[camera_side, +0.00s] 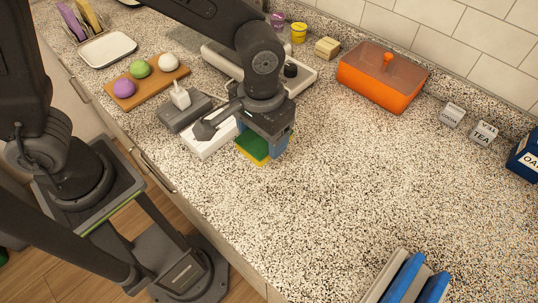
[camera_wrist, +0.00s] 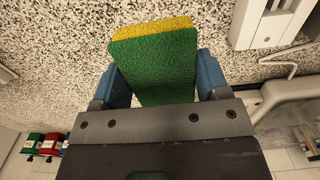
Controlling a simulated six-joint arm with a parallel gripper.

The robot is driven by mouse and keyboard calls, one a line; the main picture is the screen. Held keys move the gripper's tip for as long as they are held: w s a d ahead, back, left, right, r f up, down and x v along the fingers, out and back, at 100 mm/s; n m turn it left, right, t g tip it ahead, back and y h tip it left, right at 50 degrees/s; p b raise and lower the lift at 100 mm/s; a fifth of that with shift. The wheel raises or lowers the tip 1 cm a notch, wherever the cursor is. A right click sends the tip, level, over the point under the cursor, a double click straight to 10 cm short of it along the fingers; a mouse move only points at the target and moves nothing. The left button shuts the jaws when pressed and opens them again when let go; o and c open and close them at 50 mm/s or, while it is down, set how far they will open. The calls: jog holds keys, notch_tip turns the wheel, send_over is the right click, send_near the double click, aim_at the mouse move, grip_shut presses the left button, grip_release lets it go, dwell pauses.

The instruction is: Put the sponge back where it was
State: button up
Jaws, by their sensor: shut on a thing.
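My gripper (camera_side: 264,142) is shut on a green and yellow sponge (camera_side: 250,149), with its blue fingers on two opposite sides. In the wrist view the sponge (camera_wrist: 153,68) sticks out past the fingers of my gripper (camera_wrist: 161,80), green face towards the camera and yellow edge beyond. The sponge is low over the speckled counter; I cannot tell whether it touches. A white block-like holder (camera_side: 203,146) is just left of the sponge, partly hidden by my wrist. A grey tray (camera_side: 174,117) with a white dispenser (camera_side: 180,97) stands beside that holder.
A wooden board (camera_side: 133,96) with several coloured balls lies at left, near a white tray (camera_side: 108,50). An orange lidded box (camera_side: 378,86) and small canisters (camera_side: 484,133) stand along the wall. A blue-and-grey rack (camera_side: 406,282) is at front right. The middle counter is clear.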

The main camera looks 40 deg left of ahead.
aim_at(269, 168)
jog(key=shift+s+d+f, duration=0.15)
jog(key=shift+d+f, duration=0.4)
jog(key=shift+d, duration=0.35)
jog(key=shift+f, duration=2)
jog(key=shift+f, duration=0.2)
jog(key=o, duration=0.9)
notch_tip(269, 168, up, 12)
jog(key=shift+r, duration=0.25)
